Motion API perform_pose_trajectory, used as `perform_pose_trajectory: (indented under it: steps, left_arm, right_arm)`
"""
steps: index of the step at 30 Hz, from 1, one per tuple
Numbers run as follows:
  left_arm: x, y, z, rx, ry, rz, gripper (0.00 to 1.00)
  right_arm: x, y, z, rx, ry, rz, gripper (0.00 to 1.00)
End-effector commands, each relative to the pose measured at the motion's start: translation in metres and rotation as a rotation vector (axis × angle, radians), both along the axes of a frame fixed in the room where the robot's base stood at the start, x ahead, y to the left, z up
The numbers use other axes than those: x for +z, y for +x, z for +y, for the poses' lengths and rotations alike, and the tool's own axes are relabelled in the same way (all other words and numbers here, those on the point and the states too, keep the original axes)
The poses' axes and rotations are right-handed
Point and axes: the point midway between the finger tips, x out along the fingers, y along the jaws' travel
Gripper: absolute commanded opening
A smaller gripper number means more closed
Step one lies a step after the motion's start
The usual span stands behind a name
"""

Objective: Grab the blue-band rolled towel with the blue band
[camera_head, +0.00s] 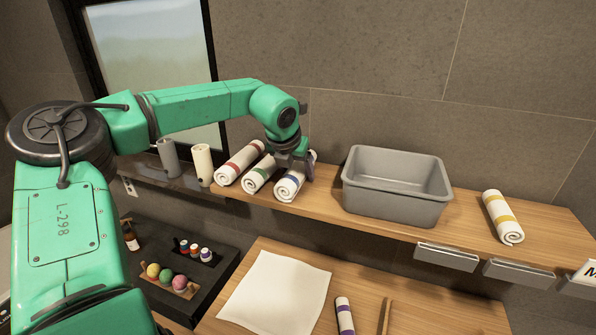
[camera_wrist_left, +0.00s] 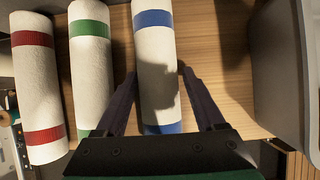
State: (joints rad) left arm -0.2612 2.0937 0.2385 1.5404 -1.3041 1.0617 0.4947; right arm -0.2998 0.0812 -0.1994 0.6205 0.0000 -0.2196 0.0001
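The blue-band rolled towel (camera_head: 289,187) lies on the wooden shelf, the rightmost of three towels side by side. In the left wrist view the blue-band towel (camera_wrist_left: 156,60) runs between the two dark fingers of my left gripper (camera_wrist_left: 158,72). The fingers are spread, one on each side of it, with their tips close to its sides; firm contact does not show. In the head view my left gripper (camera_head: 298,162) is over this towel and partly covers it. My right gripper is in neither view.
The green-band towel (camera_head: 260,173) and red-band towel (camera_head: 240,162) lie just left. A grey bin (camera_head: 395,210) stands to the right, with a yellow-band towel (camera_head: 503,217) beyond it. Two cylinders, one grey (camera_head: 168,157) and one cream (camera_head: 202,164), stand left.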

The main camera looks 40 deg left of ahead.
Motion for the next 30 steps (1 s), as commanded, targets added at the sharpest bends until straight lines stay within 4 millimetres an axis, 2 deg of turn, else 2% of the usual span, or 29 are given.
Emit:
perform_pose_trajectory:
  steps: [9, 14, 17, 23, 24, 27, 30]
  left_arm:
    - [0.002, 0.000, 0.000, 0.001, 0.001, -0.001, 0.10]
    - [0.019, 0.001, 0.001, 0.002, 0.003, -0.004, 0.10]
    - [0.042, 0.001, 0.001, 0.004, 0.005, -0.006, 0.10]
    - [0.119, 0.001, 0.000, 0.003, 0.005, -0.006, 0.10]
    - [0.136, 0.001, 0.000, 0.004, 0.005, -0.004, 0.10]
    - [0.168, 0.000, 0.000, 0.003, 0.003, -0.001, 0.10]
    - [0.189, 0.000, 0.000, 0.001, 0.002, 0.001, 0.10]
  right_arm:
    - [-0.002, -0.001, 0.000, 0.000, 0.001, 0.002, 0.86]
    - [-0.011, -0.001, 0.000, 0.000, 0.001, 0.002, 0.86]
    - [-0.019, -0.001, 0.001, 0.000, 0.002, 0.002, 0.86]
    - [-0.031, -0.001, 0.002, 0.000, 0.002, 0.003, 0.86]
    - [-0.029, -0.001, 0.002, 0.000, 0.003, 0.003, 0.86]
    - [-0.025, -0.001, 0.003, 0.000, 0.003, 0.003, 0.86]
    - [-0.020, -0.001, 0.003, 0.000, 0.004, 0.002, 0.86]
